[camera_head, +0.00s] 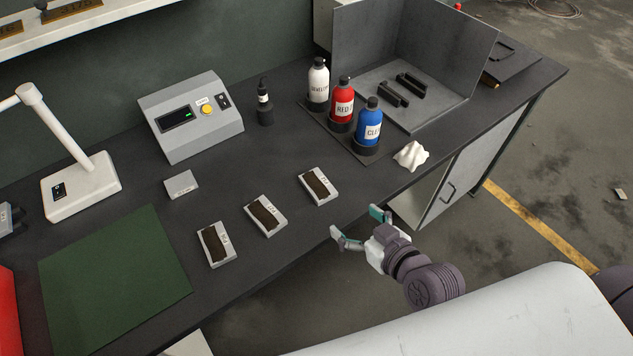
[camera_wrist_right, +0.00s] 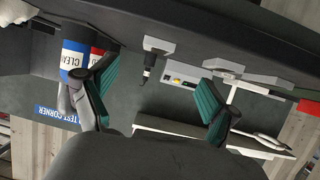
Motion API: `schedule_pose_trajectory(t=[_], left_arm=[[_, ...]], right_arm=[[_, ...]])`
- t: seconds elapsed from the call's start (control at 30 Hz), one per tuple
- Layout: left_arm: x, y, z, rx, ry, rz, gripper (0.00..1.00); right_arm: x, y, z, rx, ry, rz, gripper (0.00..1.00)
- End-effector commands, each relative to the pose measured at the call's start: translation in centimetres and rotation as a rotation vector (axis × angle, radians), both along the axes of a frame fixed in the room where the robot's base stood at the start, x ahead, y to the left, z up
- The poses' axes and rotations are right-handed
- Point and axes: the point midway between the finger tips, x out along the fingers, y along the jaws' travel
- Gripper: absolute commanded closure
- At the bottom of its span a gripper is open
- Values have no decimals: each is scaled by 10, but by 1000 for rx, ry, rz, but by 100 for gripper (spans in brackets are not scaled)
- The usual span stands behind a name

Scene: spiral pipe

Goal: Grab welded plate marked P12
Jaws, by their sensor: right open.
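Three light grey welded plates with dark brown weld strips lie in a diagonal row on the dark bench: a near-left one (camera_head: 216,244), a middle one (camera_head: 266,215) and a far-right one (camera_head: 319,186). Each has a small white tag at one end. The tag marks are too small to read, so I cannot tell which is P12. My right gripper (camera_head: 357,222) is open and empty, just off the front edge of the bench, nearest the far-right plate and apart from it. Its two green-padded fingers also show spread in the right wrist view (camera_wrist_right: 160,98). My left gripper is out of view.
White, red (camera_head: 342,108) and blue (camera_head: 369,128) bottles stand behind the plates, with a crumpled white cloth (camera_head: 411,155) beside them. A grey control box (camera_head: 191,116), a small grey block (camera_head: 181,184) and a green mat (camera_head: 115,265) occupy the left. Bench around the plates is clear.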

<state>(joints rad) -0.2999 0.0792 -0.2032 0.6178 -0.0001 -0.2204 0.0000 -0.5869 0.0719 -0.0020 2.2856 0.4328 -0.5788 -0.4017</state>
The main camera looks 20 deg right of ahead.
Motion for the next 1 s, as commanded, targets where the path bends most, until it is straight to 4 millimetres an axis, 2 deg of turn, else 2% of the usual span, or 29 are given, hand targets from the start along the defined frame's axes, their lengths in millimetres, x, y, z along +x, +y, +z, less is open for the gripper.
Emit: schedule_pose_trajectory(t=[0.03,0.1,0.4,0.67,0.87,1.0], left_arm=[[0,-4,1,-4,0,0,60],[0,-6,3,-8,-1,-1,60],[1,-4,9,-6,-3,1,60],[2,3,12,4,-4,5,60],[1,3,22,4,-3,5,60],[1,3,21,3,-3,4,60]], right_arm=[[3,0,7,1,-13,1,12],[10,2,7,1,-22,1,12],[62,17,-14,3,-21,1,12],[80,22,-23,1,-19,2,12],[108,31,-28,4,-20,0,12],[121,34,-36,2,-19,2,12]])
